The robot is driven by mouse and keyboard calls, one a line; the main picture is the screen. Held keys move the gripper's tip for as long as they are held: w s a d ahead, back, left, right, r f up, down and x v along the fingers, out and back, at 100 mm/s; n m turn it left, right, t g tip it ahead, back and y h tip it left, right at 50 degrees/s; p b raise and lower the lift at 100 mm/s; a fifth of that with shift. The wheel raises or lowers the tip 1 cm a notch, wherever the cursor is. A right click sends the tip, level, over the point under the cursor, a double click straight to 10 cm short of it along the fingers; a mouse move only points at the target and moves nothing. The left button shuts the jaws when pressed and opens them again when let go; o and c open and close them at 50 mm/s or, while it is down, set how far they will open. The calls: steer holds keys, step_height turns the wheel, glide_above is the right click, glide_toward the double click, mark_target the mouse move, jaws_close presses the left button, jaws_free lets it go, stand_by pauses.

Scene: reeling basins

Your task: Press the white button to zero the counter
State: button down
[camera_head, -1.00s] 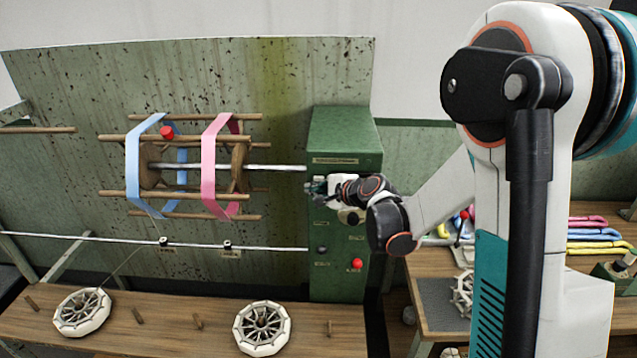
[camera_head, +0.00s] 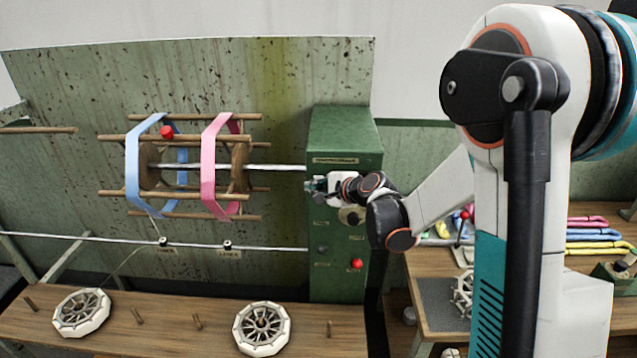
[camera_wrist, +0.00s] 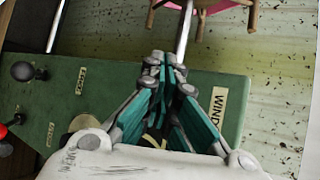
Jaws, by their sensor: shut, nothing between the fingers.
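The green control box (camera_head: 345,125) stands right of the reel. My gripper (camera_head: 314,187) is at its upper front, below the label plate, with the fingers closed together and empty. In the wrist view my closed fingers (camera_wrist: 165,66) lie over the box's green face (camera_wrist: 235,88), beside the plate reading "WIND..." (camera_wrist: 218,108). I cannot make out the white button or the counter in either view; my gripper covers part of the panel. Whether the fingertips touch the box I cannot tell.
Lower on the box are a red knob (camera_head: 357,264) and a dark knob (camera_head: 322,250). The reel (camera_head: 180,194) carries blue and pink bands at the left. Two white spoked wheels (camera_head: 262,328) sit on the front bench. A side table (camera_head: 436,300) stands at the right.

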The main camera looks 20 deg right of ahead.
steer(key=shift+w+d, duration=0.15)
steer(key=shift+w, duration=0.3)
stand_by(0.6)
steer(key=shift+s, duration=0.1)
steer(key=shift+s+a+b, duration=0.3)
steer(key=shift+s+b, duration=0.05)
steer(key=shift+s, duration=0.4)
steer(key=shift+s, duration=0.1)
steer(key=s, duration=0.1)
steer(key=s+a, duration=0.1)
steer(key=s, duration=0.2)
steer(key=shift+s+a+b, duration=0.25)
steer(key=shift+s+b, duration=0.05)
stand_by(0.4)
